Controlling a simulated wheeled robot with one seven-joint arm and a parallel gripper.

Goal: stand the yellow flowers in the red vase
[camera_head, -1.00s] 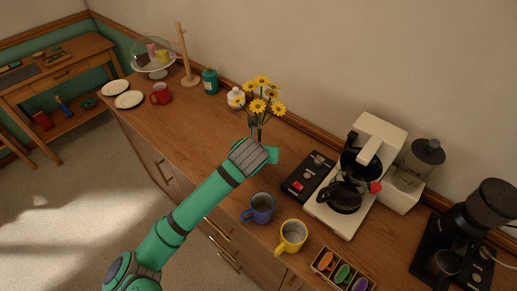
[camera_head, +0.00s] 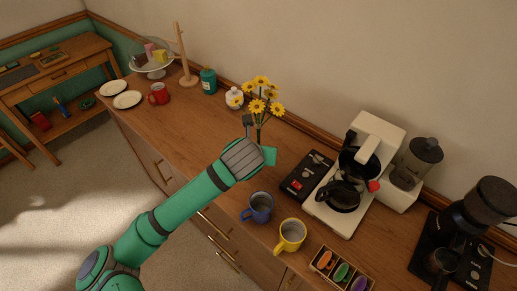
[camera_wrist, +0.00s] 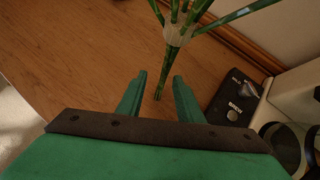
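The yellow flowers (camera_head: 262,95) are upright above the wooden counter, just beyond my gripper (camera_head: 256,134) in the head view. In the wrist view their green stems (camera_wrist: 168,68) are bound by a pale band (camera_wrist: 180,33) and run down between the fingertips. My gripper (camera_wrist: 159,76) is open, with a gap showing on both sides of the stems. I cannot tell from these views what supports the stems.
A black control box (camera_head: 306,176), coffee maker (camera_head: 335,205), blue mug (camera_head: 258,207) and yellow mug (camera_head: 290,236) stand right of my gripper. A white jar (camera_head: 234,98) and teal bottle (camera_head: 209,81) stand behind left. The counter (camera_head: 185,125) is clear between the red mug and my gripper.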

